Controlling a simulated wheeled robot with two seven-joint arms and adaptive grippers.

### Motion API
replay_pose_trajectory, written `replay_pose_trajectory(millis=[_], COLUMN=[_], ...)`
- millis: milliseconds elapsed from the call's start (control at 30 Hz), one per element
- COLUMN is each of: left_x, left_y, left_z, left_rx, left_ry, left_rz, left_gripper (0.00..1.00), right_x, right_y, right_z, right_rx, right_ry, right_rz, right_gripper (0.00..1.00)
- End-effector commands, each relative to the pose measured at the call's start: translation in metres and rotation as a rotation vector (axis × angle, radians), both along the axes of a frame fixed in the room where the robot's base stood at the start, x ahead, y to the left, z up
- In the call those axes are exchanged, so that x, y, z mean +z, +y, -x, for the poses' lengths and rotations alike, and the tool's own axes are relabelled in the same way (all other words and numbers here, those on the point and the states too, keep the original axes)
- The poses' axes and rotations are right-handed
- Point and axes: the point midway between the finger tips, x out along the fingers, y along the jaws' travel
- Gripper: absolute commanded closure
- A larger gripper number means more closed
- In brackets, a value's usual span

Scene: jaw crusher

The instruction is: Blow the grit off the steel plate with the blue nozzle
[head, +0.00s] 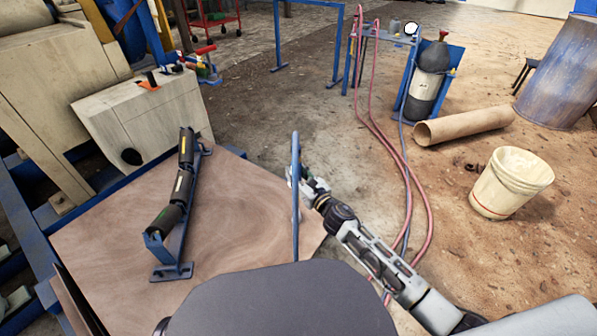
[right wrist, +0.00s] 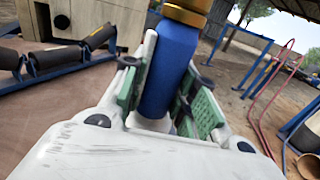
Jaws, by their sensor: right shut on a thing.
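My right gripper (head: 303,183) is shut on the blue nozzle (head: 295,225), a long thin blue tube that stands near upright in the picture, by the right edge of the sheet. In the right wrist view the nozzle's thick blue body (right wrist: 170,75), with a brass-coloured collar, sits between the green-padded fingers (right wrist: 168,100). I see no bare steel plate for certain; a flat brown, wood-looking sheet (head: 235,215) lies in front of me. I cannot make out grit on it. My left gripper is not in view.
A blue frame with black rollers (head: 182,195) lies on the sheet's left part. Pale machine housings (head: 140,115) stand behind it. Red hoses (head: 400,165) run along the floor at right.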

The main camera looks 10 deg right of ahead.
Motion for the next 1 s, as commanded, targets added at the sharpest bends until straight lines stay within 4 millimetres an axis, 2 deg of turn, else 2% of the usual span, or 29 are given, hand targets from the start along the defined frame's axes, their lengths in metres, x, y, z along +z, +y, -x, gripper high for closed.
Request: replay_pose_trajectory(millis=[1000], left_x=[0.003], left_y=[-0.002], left_z=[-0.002], left_rx=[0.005], left_ry=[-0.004], left_rz=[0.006], left_gripper=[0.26], right_x=[0.001], right_y=[0.031], right_z=[0.03], right_rx=[0.0], right_ry=[0.0], right_rz=[-0.002], right_gripper=[1.0])
